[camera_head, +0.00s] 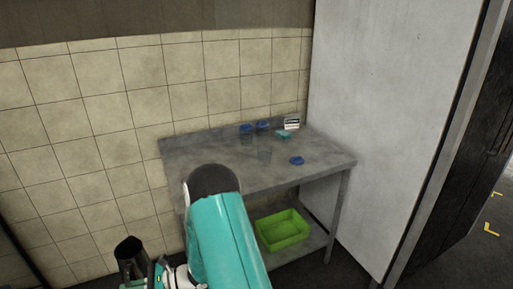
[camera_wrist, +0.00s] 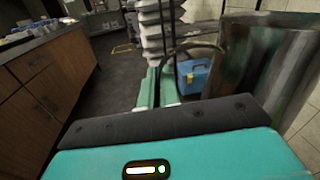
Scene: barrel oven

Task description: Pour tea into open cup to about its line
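A dark pitcher (camera_head: 128,252) is at the lower left of the head view, beside the end of my arm. In the wrist view the pitcher (camera_wrist: 275,65) looks brown, grey and streaked, with a dark looped handle. My gripper (camera_wrist: 160,92) has its teal fingers closed around that handle. A faint clear cup (camera_head: 265,156) with no lid appears to stand on the grey metal table (camera_head: 215,150). Two cups with blue tops (camera_head: 246,128) (camera_head: 263,125) stand at the back. A blue lid-like disc (camera_head: 297,160) lies at the right. The tea and the cup's line cannot be made out.
A small teal item (camera_head: 284,134) and a white card-like item (camera_head: 291,123) are at the table's back right. A green crate (camera_head: 283,229) is on the lower shelf. A tiled wall and a tall white panel (camera_head: 385,110) border the table. The wrist view shows a blue toolbox (camera_wrist: 195,77) on the floor.

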